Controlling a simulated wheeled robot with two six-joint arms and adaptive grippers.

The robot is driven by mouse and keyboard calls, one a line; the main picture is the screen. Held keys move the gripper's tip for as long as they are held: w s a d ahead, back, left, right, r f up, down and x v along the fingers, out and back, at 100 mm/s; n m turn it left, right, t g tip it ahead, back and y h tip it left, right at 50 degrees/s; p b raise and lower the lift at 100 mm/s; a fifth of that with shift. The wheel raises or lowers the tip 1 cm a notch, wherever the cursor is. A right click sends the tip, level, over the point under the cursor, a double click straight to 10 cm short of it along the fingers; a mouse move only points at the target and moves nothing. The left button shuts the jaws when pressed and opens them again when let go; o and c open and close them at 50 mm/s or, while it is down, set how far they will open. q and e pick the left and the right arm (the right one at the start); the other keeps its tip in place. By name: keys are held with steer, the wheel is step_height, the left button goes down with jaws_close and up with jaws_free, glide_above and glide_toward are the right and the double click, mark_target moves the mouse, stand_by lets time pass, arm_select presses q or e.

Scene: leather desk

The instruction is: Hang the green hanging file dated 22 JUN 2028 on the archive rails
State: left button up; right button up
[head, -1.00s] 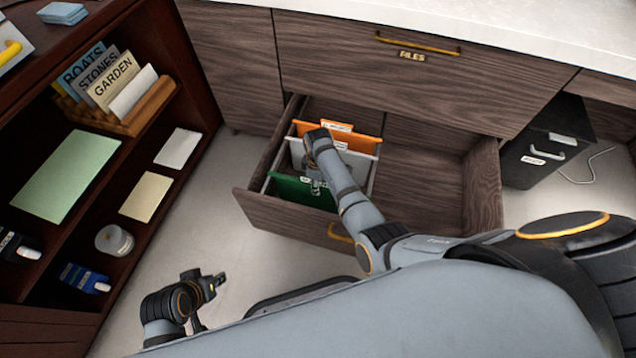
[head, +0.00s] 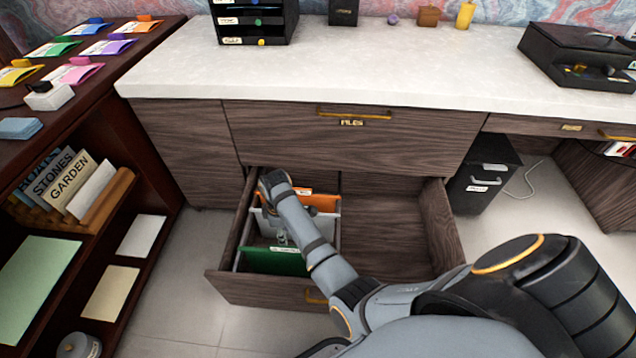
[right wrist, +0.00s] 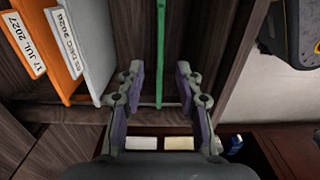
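A green hanging file (head: 274,262) hangs at the front of the left part of the open drawer (head: 262,290). Its date label cannot be read in these views. In the right wrist view it shows edge-on as a thin green strip (right wrist: 161,50). My right gripper (right wrist: 160,88) is open, pointing down into the drawer, with one finger on each side of the strip and a gap to both. A grey file (right wrist: 88,45) and an orange file (right wrist: 38,45), labelled 17 JUL 2027, hang beside it; the orange one also shows behind in the head view (head: 325,202). My left gripper is out of view.
The drawer's right part (head: 385,235) is empty. A dark bookcase (head: 150,185) with cards and books stands at left. The pale desktop (head: 400,65) carries a black organiser (head: 255,20) and a black box (head: 580,60). A black cabinet (head: 480,175) stands to the right.

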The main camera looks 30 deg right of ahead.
steer(key=s+d+m, duration=0.2)
steer(key=s+m, duration=0.1)
steer(key=s, duration=0.4)
steer(key=s+d+f+m+t, duration=0.1)
steer(key=s+d+m, duration=0.2)
steer(key=s, duration=0.5)
steer(key=s+d+f+m, duration=0.1)
steer(key=s+m, duration=0.3)
steer(key=s, duration=0.4)
steer(key=shift+d+m, duration=0.4)
steer(key=shift+d, duration=0.5)
